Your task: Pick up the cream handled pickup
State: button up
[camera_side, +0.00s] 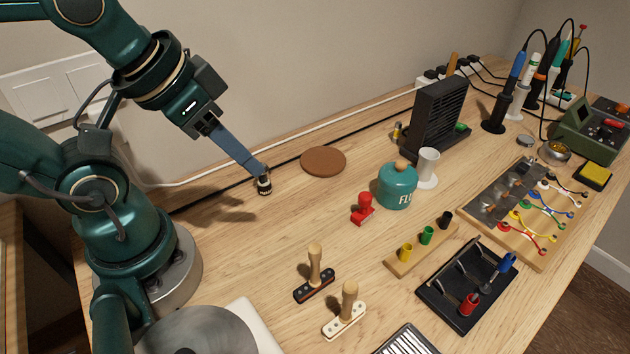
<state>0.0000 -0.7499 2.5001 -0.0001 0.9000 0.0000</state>
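The cream handled pickup (344,321) lies near the front of the wooden bench, with a cream base and an upright wooden handle. A black handled pickup (314,285) of the same shape lies just behind it, to the left. My gripper (263,172) is at the back left of the bench, well away from both pickups. Its blue-grey fingers are seen edge-on, so the gap between them is hidden. A small black piece with a pale band (264,186) is at the fingertips; I cannot tell whether it is held or part of the gripper.
A red stamp-like piece (362,209), a teal pot (398,187) and a brown disc (323,161) stand farther back. To the right are a wooden strip with coloured pegs (407,262) and a black tool tray (447,312).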

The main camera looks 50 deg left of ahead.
jog(key=n+g+h, duration=0.6)
jog(key=g, duration=0.3)
send_near(351, 284)
notch_tip(351, 284, up, 3)
jog(key=s+a, duration=0.3)
jog(key=w+d+f+n+g+h, duration=0.1)
jog(key=f+g, duration=0.1)
jog(key=f, duration=0.1)
jog(key=w+d+f+n+g+h, duration=0.1)
jog(key=d+f+g, duration=0.1)
jog(key=f, duration=0.1)
jog(key=w+d+f+g+h, duration=0.1)
jog(key=w+f, duration=0.1)
jog(key=f, duration=0.1)
jog(key=shift+d+f+n+g, duration=0.25)
jog(key=shift+d+n+g, duration=0.1)
jog(key=shift+n+g, duration=0.05)
jog(key=shift+s+f+h, duration=0.3)
jog(key=shift+f, duration=0.25)
jog(key=shift+x, duration=2.6)
